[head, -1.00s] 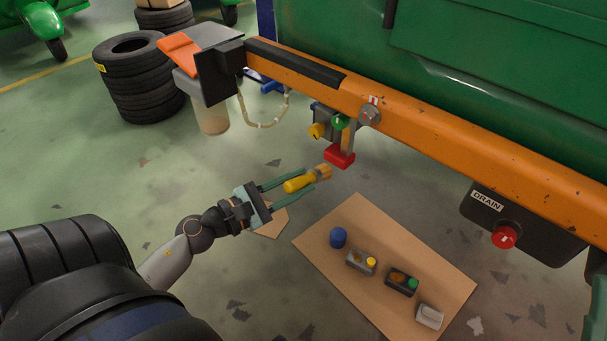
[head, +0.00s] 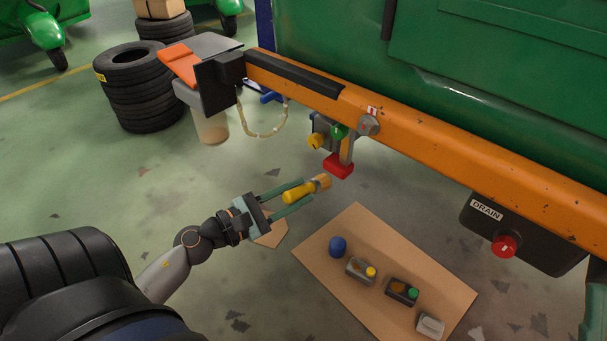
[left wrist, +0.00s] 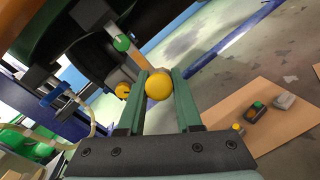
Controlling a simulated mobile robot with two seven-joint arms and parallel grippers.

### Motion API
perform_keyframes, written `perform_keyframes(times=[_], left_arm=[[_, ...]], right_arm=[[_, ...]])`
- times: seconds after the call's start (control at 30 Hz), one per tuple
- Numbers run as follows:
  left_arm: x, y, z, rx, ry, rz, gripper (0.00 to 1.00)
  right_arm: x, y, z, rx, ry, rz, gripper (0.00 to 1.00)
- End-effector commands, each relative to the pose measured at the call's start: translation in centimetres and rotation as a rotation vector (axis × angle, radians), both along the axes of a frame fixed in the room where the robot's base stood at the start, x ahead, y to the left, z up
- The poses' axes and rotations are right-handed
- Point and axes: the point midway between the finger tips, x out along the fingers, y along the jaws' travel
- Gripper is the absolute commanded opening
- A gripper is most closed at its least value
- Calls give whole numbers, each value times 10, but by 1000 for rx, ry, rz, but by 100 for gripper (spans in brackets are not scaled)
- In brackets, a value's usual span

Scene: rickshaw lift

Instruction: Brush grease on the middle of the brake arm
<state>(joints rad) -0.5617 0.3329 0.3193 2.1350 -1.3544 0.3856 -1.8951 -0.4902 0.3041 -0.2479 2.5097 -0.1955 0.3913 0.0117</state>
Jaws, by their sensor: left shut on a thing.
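A brush with a yellow handle (head: 298,193) and tan bristles (head: 322,182) is held in my left gripper (head: 308,191), which is shut on the handle. The handle's round yellow end (left wrist: 159,86) shows between the fingers in the left wrist view. The brake arm (head: 347,149) appears to be the short grey bar hanging below the orange beam, with a red block (head: 338,167) at its lower end. The bristles point toward the red block, just below and left of it in the head view; they look apart. The bristles are hidden in the left wrist view. My right gripper is out of view.
Beside the bar are a green knob (head: 338,131) and a yellow knob (head: 316,141). The orange beam (head: 430,137) runs above. A brown mat (head: 375,310) holds a blue item (head: 338,246) and several small containers. Stacked tyres (head: 143,90) stand at left.

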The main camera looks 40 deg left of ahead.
Motion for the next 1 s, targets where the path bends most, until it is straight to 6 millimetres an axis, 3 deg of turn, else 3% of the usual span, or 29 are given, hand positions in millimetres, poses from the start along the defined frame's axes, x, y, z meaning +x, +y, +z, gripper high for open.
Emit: perform_keyframes(times=[0.53,1.0], left_arm=[[61,-5,2,-1,-3,-1,0],[74,-6,1,0,-2,0,0]], right_arm=[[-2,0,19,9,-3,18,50],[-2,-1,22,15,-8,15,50]])
